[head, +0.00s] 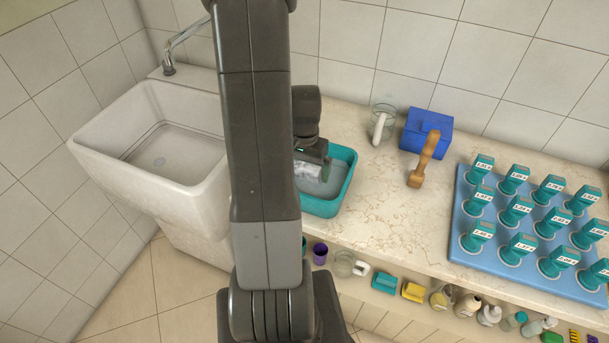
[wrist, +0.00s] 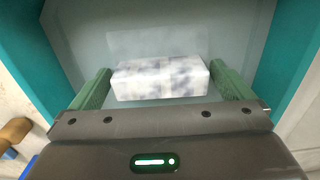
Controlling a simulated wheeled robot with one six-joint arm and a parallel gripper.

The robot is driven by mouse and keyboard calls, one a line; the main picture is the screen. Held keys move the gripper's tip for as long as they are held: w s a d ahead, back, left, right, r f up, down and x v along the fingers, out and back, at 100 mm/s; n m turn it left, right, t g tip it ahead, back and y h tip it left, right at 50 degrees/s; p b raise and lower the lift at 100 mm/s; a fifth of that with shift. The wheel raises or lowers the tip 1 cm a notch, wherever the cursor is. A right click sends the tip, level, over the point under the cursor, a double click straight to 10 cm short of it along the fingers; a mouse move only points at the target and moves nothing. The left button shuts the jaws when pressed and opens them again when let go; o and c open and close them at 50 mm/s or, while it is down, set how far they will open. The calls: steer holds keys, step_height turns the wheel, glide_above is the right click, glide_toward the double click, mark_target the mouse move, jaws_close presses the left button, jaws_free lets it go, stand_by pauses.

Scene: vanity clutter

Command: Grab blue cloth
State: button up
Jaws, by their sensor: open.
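My gripper (wrist: 162,78) is open inside a teal basin (head: 345,185), with its two green fingers apart. A pale block-shaped thing (wrist: 160,78), white with grey-blue patches, lies between the fingers, with a small gap to each. I cannot tell whether it is folded cloth. In the head view it shows as a whitish patch (head: 308,171) under my gripper (head: 313,158), partly hidden. The basin holds a grey-blue surface that looks like water. I see no plainly blue cloth in either view.
A white sink (head: 105,125) with a tap stands left of the basin. On the counter (head: 375,215) are a glass jug (head: 384,122), a blue box (head: 427,130), a wooden-handled tool (head: 424,160) and a blue tray (head: 463,225) of teal-topped items. Several small items sit below the counter edge.

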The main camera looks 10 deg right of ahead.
steer(key=c, duration=0.9)
steer(key=shift+r, duration=0.1)
